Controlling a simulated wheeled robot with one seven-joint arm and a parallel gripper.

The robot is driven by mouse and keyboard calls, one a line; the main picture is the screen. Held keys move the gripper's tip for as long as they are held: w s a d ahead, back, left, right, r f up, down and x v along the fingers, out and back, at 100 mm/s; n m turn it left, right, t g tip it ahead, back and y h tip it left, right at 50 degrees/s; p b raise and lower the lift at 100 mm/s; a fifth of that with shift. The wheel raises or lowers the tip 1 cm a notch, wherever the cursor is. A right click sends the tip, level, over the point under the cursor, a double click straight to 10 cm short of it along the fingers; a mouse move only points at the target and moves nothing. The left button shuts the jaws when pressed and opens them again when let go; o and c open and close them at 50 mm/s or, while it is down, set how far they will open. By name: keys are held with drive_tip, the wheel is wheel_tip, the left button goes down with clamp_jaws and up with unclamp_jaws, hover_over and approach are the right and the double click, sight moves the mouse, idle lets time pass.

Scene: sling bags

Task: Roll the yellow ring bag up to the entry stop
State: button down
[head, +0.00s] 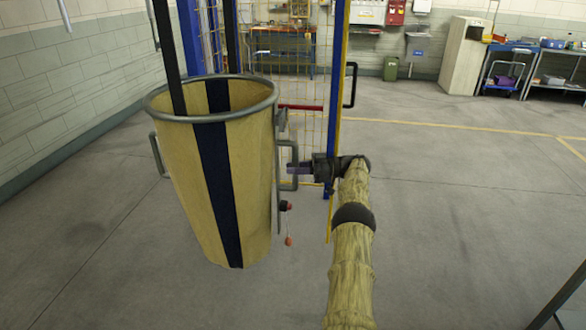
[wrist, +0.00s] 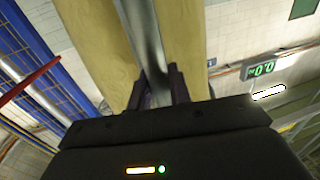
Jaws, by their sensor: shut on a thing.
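The yellow ring bag (head: 195,190) hangs upright left of centre in the head view. It is a tall tapered yellow bag with a dark blue stripe, a grey ring rim and dark straps rising from it. A grey handle (head: 278,160) is on its right side. My gripper (head: 298,169) is at that handle, reaching in from the right, and is shut on it. In the wrist view my gripper's fingers (wrist: 158,84) close around a grey metal bar (wrist: 143,40) in front of the yellow fabric (wrist: 92,45). I cannot pick out the entry stop.
A blue post (head: 335,90) and a yellow-edged mesh fence (head: 300,75) with a red bar (head: 300,107) stand just behind the bag. A brick wall (head: 70,95) runs along the left. Open grey floor (head: 460,210) lies to the right. Shelves and a cabinet (head: 465,55) stand far back.

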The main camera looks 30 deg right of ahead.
drive_tip(key=c, duration=1.3)
unclamp_jaws()
drive_tip(key=shift+a, duration=0.1)
drive_tip(key=shift+c, duration=0.2)
drive_tip(key=shift+r, duration=0.1)
wheel_tip(320, 180, up, 10)
drive_tip(key=shift+f+p, duration=0.1)
drive_tip(key=shift+p, duration=1.1)
